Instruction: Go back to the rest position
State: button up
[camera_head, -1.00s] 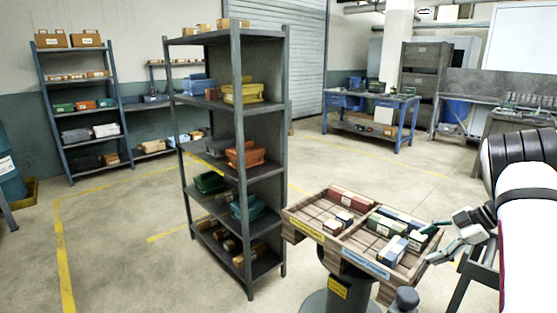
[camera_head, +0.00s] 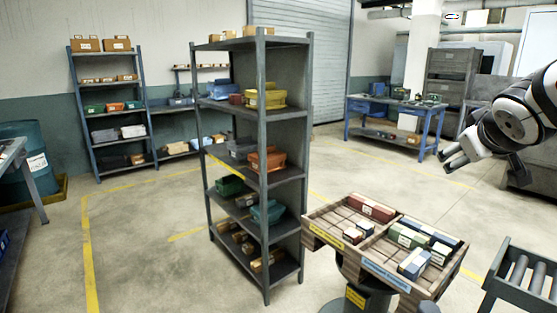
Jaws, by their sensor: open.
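My gripper (camera_head: 449,158) is at the right of the head view, raised above and behind the wooden two-part tray (camera_head: 449,277). Its fingers point left and are apart, with nothing between them. The tray stands on a dark pedestal (camera_head: 374,299). Its left compartment holds a red box (camera_head: 371,208) and small boxes (camera_head: 358,232). Its right compartment holds a green box (camera_head: 405,237), a blue box (camera_head: 432,233) and a blue-and-white box (camera_head: 414,263). My gripper is clear of the tray and touches nothing.
A grey shelf rack (camera_head: 264,180) with coloured bins stands left of the tray. A roller conveyor (camera_head: 522,279) is at the lower right. A blue workbench (camera_head: 397,108) is behind. A blue drum (camera_head: 23,160) stands far left. Open floor lies between the left shelf (camera_head: 88,127) and the rack.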

jog(key=s+a+f+g+y, duration=0.1)
jog(key=s+a+f, duration=0.3)
jog(key=s, duration=0.5)
jog(key=s+a+f+m+g+y, duration=0.1)
jog(key=s+a+f+g+y, duration=0.1)
jog(key=s+a, duration=0.6)
jog(key=s+a+f+g+y, duration=0.2)
jog(key=s+a+f, duration=0.4)
jog(key=s, duration=0.5)
jog(key=shift+a+f+m+g, duration=0.15)
jog(key=shift+a+m+g, duration=0.2)
jog(key=shift+g, duration=0.45)
jog(key=shift+d, duration=0.1)
